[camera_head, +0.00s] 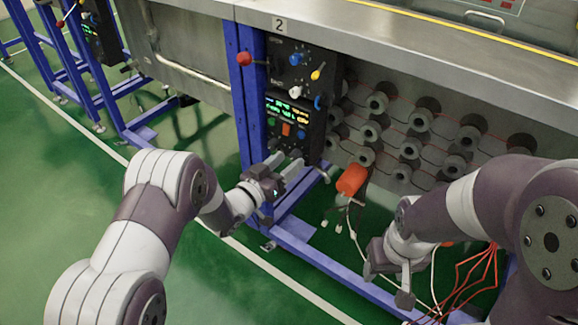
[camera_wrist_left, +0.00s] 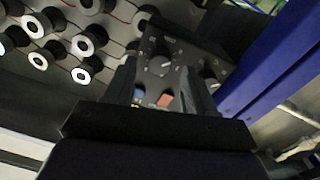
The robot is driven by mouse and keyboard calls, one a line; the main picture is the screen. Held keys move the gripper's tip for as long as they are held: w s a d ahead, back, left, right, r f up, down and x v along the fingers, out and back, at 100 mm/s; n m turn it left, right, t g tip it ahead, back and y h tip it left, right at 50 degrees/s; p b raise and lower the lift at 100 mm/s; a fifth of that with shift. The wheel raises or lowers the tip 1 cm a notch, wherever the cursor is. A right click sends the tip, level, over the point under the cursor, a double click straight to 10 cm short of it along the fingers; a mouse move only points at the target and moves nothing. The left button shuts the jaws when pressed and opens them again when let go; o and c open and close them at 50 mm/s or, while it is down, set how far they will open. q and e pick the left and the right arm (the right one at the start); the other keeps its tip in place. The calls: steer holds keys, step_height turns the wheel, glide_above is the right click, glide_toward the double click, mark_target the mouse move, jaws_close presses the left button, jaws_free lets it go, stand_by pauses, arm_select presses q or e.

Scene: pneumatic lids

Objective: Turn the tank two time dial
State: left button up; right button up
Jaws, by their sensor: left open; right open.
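The black control panel of tank two (camera_head: 282,85) stands under the "2" label on the steel tank. Its upper part carries several knobs; its lower part has lit displays, coloured buttons and small dark dials (camera_head: 295,153) along the bottom. I cannot read which dial is the time dial. My left gripper (camera_head: 286,168) is open just below and in front of these dials, its fingers pointing at the panel. In the left wrist view the panel (camera_wrist_left: 180,62) with its dials shows between and beyond the fingers, which hold nothing. My right gripper (camera_head: 388,278) is open and empty, low at the right.
A blue frame post (camera_head: 242,100) with a red ball knob (camera_head: 243,58) stands left of the panel. Rows of grey-black round fittings (camera_head: 410,148) fill the tank's front. Loose wires hang near my right gripper. Green floor is clear at left.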

arm_select(q)
steer(key=shift+x, duration=0.8)
jaws_close()
steer(key=m, duration=1)
steer(key=shift+d+y+b, duration=0.1)
steer(key=shift+y+b, duration=0.2)
steer(key=shift+b, duration=0.05)
steer(key=shift+m, duration=0.3)
